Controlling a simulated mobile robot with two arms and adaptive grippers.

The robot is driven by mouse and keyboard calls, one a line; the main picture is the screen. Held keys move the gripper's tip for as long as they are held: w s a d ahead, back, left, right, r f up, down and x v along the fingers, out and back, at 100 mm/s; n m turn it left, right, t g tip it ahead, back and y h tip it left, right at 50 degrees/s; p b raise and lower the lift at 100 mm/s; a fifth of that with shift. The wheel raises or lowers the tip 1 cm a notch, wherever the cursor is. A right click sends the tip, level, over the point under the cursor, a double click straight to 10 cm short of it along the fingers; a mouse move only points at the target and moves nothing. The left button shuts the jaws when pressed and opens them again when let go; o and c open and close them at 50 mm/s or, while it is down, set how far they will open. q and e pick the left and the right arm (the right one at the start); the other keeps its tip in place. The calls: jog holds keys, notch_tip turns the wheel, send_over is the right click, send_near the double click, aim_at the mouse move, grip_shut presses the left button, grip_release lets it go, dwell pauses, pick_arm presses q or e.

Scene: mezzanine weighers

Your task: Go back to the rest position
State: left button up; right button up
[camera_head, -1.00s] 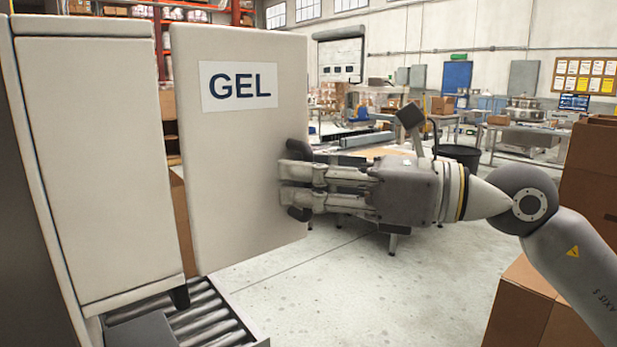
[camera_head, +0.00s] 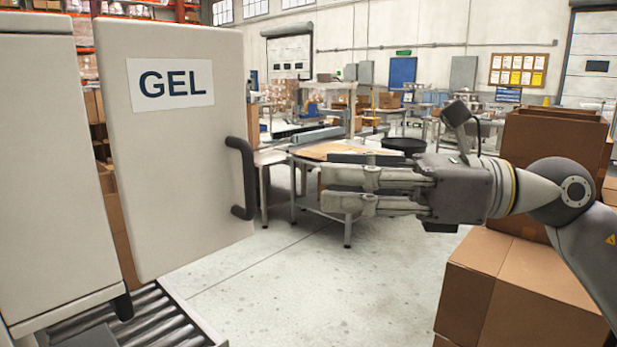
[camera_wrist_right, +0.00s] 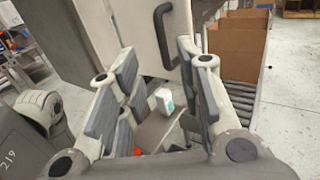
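The pale cabinet door (camera_head: 175,190) with the GEL label (camera_head: 170,83) stands ajar on the left of the head view. Its dark handle (camera_head: 240,178) is bare, with nothing around it; it also shows in the right wrist view (camera_wrist_right: 161,35). My right gripper (camera_head: 325,182) is to the right of the handle, apart from it, pointing left. Its fingers are spread and empty; they also show in the right wrist view (camera_wrist_right: 155,75). My left gripper is not in the head view.
Cardboard boxes (camera_head: 510,285) stand at the lower right under my right arm. A roller conveyor (camera_head: 145,318) runs below the cabinet. A table (camera_head: 330,152) stands behind the gripper. The floor (camera_head: 330,290) in the middle is clear.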

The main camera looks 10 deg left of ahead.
jog(key=shift+d, duration=0.35)
